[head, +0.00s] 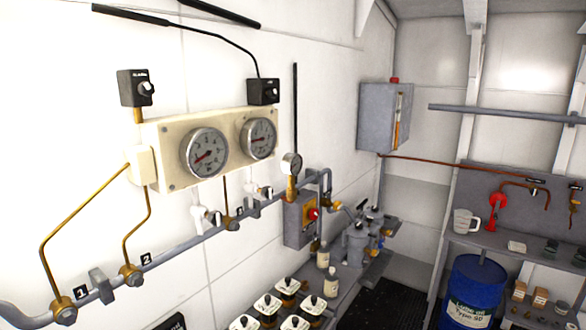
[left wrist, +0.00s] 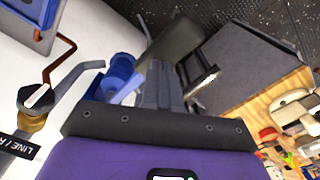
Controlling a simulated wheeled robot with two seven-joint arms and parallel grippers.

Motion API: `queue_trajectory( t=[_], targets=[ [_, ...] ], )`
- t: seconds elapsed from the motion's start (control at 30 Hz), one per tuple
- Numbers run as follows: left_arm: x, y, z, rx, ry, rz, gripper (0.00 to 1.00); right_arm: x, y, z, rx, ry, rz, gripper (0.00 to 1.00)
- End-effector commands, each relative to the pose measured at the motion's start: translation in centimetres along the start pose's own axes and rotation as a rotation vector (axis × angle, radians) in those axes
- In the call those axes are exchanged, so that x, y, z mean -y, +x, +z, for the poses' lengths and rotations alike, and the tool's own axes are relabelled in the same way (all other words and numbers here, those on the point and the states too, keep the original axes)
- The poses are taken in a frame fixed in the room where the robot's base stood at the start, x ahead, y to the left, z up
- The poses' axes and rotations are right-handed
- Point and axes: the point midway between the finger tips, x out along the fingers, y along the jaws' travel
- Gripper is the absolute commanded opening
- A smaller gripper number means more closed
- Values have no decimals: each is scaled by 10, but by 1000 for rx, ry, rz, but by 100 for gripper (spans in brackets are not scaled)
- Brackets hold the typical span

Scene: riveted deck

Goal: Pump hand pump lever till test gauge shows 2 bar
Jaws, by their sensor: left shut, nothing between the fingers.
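In the head view a small round gauge (head: 291,163) stands on a brass fitting on the grey wall pipe. Two larger dial gauges (head: 206,152) (head: 258,138) sit side by side on a cream panel. I cannot tell which one is the test gauge, and the small gauge's reading is too small to make out. A red fitting (head: 497,205) stands on the right shelf; I cannot make out a pump lever for certain. My left gripper (left wrist: 160,88) shows in the left wrist view, shut and empty, near a blue part (left wrist: 121,76). My right gripper is in neither view.
A grey box with a red knob (head: 312,213) hangs under the small gauge. A blue drum (head: 473,290) stands right. A lever valve (left wrist: 36,98) lies left of my gripper in the wrist view.

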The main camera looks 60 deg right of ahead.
Motion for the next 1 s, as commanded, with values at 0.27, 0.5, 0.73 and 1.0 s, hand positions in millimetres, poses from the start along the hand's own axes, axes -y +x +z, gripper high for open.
queue_trajectory(
  t=[0.27, 0.5, 0.73, 1.0],
  targets=[
    [0, 16, 0, 0, 0, 0, 0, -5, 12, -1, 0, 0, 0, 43],
    [0, 38, 0, 0, 0, -1, 0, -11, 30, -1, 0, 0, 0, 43],
    [0, 59, 0, -1, 0, 0, 0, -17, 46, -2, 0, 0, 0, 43],
    [0, 84, -1, -1, -1, -1, 0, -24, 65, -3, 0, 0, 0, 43]
  ],
)
